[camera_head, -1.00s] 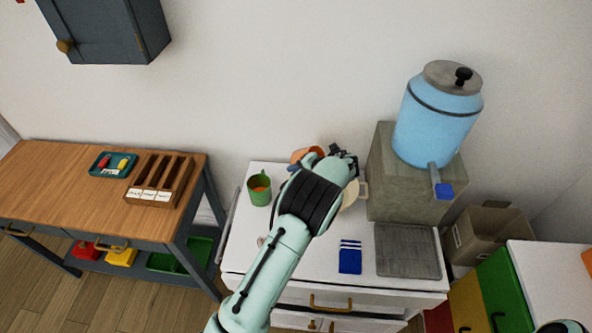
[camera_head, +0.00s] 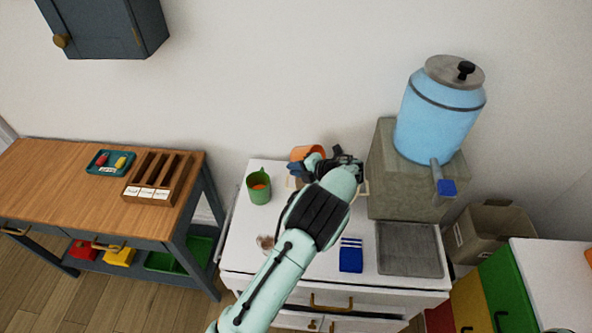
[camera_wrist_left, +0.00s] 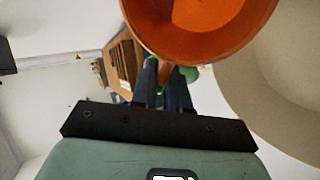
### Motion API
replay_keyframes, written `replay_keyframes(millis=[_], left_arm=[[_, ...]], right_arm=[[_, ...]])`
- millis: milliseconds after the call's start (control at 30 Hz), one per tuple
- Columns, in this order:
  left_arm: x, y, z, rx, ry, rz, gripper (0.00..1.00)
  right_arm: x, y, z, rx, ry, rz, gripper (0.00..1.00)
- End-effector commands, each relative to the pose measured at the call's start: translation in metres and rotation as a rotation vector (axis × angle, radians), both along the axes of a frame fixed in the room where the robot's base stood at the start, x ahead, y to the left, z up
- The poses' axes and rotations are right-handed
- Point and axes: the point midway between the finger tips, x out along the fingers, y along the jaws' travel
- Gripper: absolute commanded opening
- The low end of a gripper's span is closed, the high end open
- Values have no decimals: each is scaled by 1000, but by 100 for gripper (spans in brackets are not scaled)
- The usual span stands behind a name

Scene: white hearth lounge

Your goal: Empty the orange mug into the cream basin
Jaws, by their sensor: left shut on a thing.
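The orange mug (camera_head: 304,153) is held by my left gripper (camera_head: 313,167), above the back of the white counter. In the left wrist view the mug (camera_wrist_left: 199,45) fills the top, its round opening turned toward the camera and a lighter orange patch inside. The fingers (camera_wrist_left: 163,84) are shut just below it, apparently on its handle. The cream basin (camera_head: 291,183) is mostly hidden under my left arm in the head view; only small edge parts show. Its curved wall (camera_wrist_left: 262,95) shows right of the mug in the wrist view. The right gripper is out of view.
A green mug (camera_head: 258,188) with orange contents stands left of the basin. A blue cloth (camera_head: 351,257) and grey tray (camera_head: 408,250) lie in front. A blue dispenser (camera_head: 437,120) stands on a grey block (camera_head: 385,170) to the right.

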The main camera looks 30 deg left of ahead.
Motion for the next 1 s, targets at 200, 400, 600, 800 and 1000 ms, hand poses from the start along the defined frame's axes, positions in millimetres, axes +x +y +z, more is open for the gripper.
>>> replay_keyframes(millis=[200, 400, 600, 800, 1000], left_arm=[[0, 0, 0, 24, -4, -1, 0], [0, 0, 1, 44, -6, -1, 0], [0, -1, 2, 64, -7, -1, 0], [0, -3, 0, 126, -12, -3, 0], [1, -5, -4, 219, -26, -2, 0]], right_arm=[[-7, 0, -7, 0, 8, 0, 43], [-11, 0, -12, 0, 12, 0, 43], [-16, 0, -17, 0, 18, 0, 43], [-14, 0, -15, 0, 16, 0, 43], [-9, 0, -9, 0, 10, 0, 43]])
